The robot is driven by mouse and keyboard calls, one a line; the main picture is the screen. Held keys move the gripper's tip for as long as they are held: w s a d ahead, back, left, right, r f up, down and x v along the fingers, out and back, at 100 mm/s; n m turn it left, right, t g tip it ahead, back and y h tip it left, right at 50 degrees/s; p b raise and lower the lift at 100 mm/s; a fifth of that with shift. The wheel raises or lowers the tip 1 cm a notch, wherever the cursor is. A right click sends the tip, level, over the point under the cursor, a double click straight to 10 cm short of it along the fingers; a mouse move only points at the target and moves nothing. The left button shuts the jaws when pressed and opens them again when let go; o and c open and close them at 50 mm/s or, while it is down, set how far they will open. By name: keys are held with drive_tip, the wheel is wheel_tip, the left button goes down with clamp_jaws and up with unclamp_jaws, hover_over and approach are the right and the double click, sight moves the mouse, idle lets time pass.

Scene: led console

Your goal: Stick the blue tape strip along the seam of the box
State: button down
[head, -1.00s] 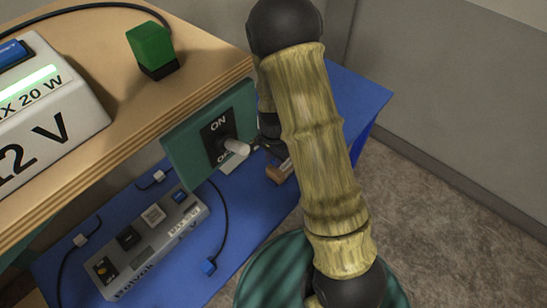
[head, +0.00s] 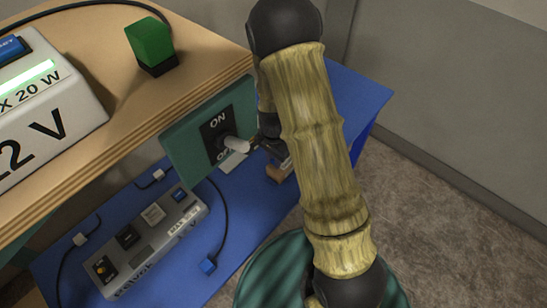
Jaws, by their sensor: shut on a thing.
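I see no blue tape strip and no box with a seam. A green switch panel (head: 183,150) hangs at the shelf's front edge, marked ON, with a lower label partly hidden. Its white toggle lever (head: 236,145) sticks out to the right. My gripper (head: 256,148) is at the lever's outer end, shut, and seems to hold it; the contact is small and partly hidden by my arm. A pale flat piece (head: 234,161) shows just below the lever. A small brown block (head: 275,173) shows just below my gripper; I cannot tell what it belongs to.
A white 12 V unit (head: 85,103) with a lit green strip and a green block (head: 150,42) on a dark base stand on the wooden shelf (head: 205,62). Below, a grey power strip (head: 150,243) and cables lie on a blue surface (head: 245,215). Carpet is clear at right.

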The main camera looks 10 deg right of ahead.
drive_tip(key=c, duration=1.2)
unclamp_jaws()
drive_tip(key=shift+o, duration=0.2)
wheel_tip(320, 180, up, 17)
drive_tip(key=b, duration=0.1)
drive_tip(key=shift+r+b, duration=0.2)
drive_tip(key=shift+b, duration=0.1)
drive_tip(key=s+d+f+n+t, duration=0.1)
drive_tip(key=s+d+n+t, duration=0.1)
drive_tip(key=s+n, duration=0.8)
drive_tip(key=shift+s+d+f+n+t, duration=0.35)
drive_tip(key=shift+s+d, duration=0.25)
drive_tip(key=shift+s, duration=0.4)
